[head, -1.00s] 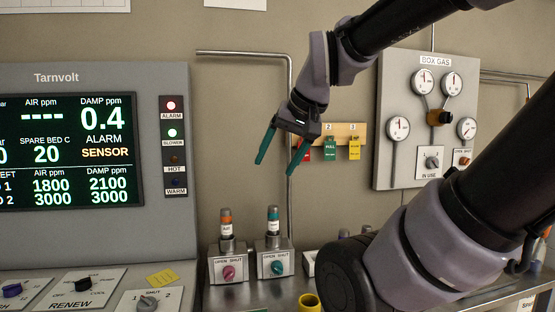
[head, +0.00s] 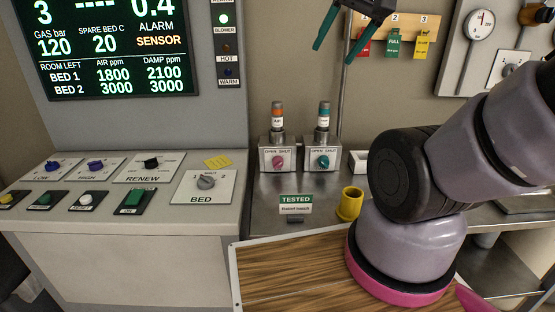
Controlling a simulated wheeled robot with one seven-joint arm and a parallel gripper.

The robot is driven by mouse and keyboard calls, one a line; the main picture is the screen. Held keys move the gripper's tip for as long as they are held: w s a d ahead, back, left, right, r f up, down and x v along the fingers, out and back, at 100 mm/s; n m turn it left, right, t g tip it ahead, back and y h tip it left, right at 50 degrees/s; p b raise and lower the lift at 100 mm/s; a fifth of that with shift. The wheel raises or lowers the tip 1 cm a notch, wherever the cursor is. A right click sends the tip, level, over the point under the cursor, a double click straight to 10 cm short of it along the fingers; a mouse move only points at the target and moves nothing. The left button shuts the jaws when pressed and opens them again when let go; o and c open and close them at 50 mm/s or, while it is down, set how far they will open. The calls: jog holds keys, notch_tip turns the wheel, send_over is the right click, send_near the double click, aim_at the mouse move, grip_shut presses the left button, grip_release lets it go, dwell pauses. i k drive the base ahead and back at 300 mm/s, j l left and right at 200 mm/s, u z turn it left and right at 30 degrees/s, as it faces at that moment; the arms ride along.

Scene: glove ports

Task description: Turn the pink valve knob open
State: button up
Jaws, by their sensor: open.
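The pink valve knob (head: 278,162) is on the front of a grey valve box (head: 265,152) marked OPEN and SHUT, on the steel bench by the wall. An orange-banded cylinder stands on this box. I cannot tell which way the knob points. A second box beside it on the right has a teal knob (head: 323,161). My gripper (head: 340,48) is open and empty, at the top of the head view. Its two teal fingers point down, above and to the right of the valve boxes, well apart from them.
A control console (head: 130,240) with a screen (head: 110,45) fills the left. A yellow cup (head: 349,204) and a green TESTED sign (head: 295,204) stand in front of the valve boxes. Coloured tags (head: 393,42) hang behind my gripper. A wood-grain board (head: 285,270) lies at the front.

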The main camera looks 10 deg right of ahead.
aim_at(278, 161)
jog(key=k+j, duration=0.2)
jog(key=k+j+u, duration=0.1)
jog(key=j, duration=0.35)
jog(key=k+j, duration=0.3)
jog(key=u, duration=0.05)
